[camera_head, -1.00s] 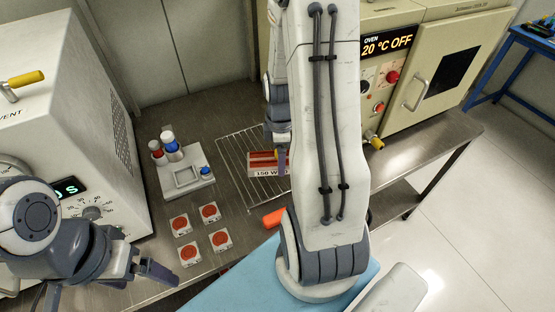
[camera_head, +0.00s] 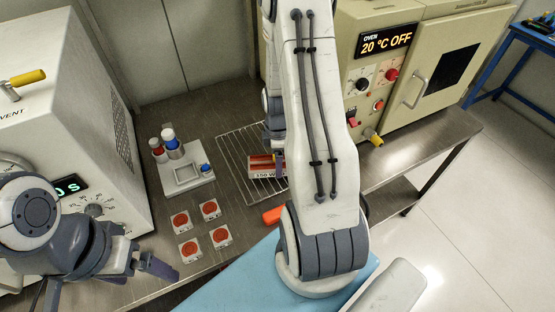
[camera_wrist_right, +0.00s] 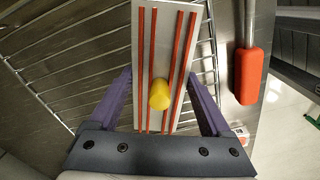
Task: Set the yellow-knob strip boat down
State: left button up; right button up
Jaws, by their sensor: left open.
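The yellow-knob strip boat (camera_wrist_right: 158,60) is a pale plate with red strips and a yellow knob near its middle. In the head view its red strips (camera_head: 260,160) show at the wire rack (camera_head: 233,160), behind a "150 W" label. My right gripper (camera_wrist_right: 161,74) has its fingers wide apart, one at each long edge of the boat, clear of the knob. Whether they press on the boat, or whether it rests on the rack, I cannot tell. My left gripper (camera_head: 142,270) is open and empty at the lower left, away from the boat.
A white fixture (camera_head: 186,178) with bottles stands left of the rack, with several red-disc tiles (camera_head: 191,248) in front. An orange handle (camera_wrist_right: 249,76) lies right of the boat. The oven (camera_head: 385,80) stands behind right. A timer box (camera_head: 65,110) fills the left.

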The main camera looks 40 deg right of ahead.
jog(key=shift+o, duration=1.1)
jog(key=shift+r, duration=0.15)
notch_tip(320, 180, up, 12)
notch_tip(320, 180, down, 12)
jog(key=shift+f, duration=0.1)
jog(key=shift+r, duration=0.25)
jog(key=shift+w+r, duration=0.1)
jog(key=shift+r, duration=1)
